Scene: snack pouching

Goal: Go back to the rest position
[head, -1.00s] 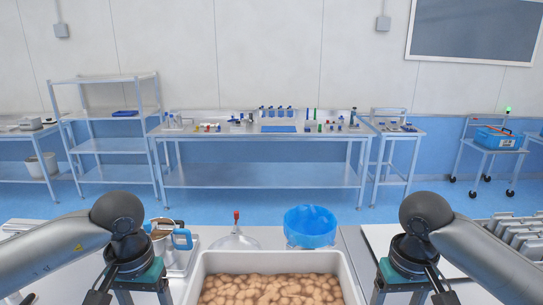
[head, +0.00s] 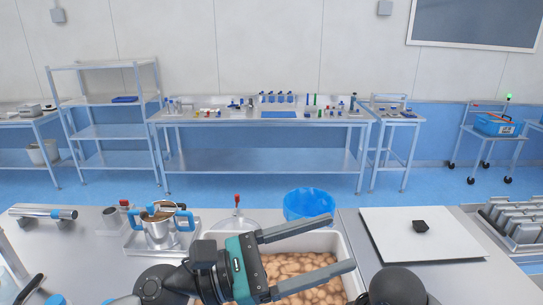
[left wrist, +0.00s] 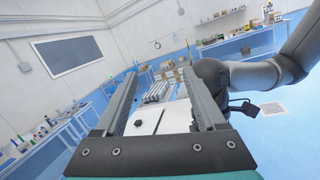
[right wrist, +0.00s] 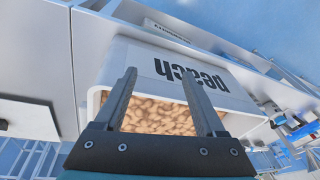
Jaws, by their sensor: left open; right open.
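My left gripper (head: 342,243) is open and empty, pointing to the right above a white bin (head: 345,253) full of light brown snack pieces (head: 290,266). It hides part of the bin. In the left wrist view the left fingers (left wrist: 160,72) stand apart with nothing between them. I cannot make out the right gripper in the head view.
A metal pot with blue handles (head: 160,228) stands on a tray at left. A blue bowl (head: 309,205) stands behind the bin. A white board with a small black item (head: 420,226) lies at right, beside metal racks (head: 515,220). A long bench (head: 262,121) stands against the far wall.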

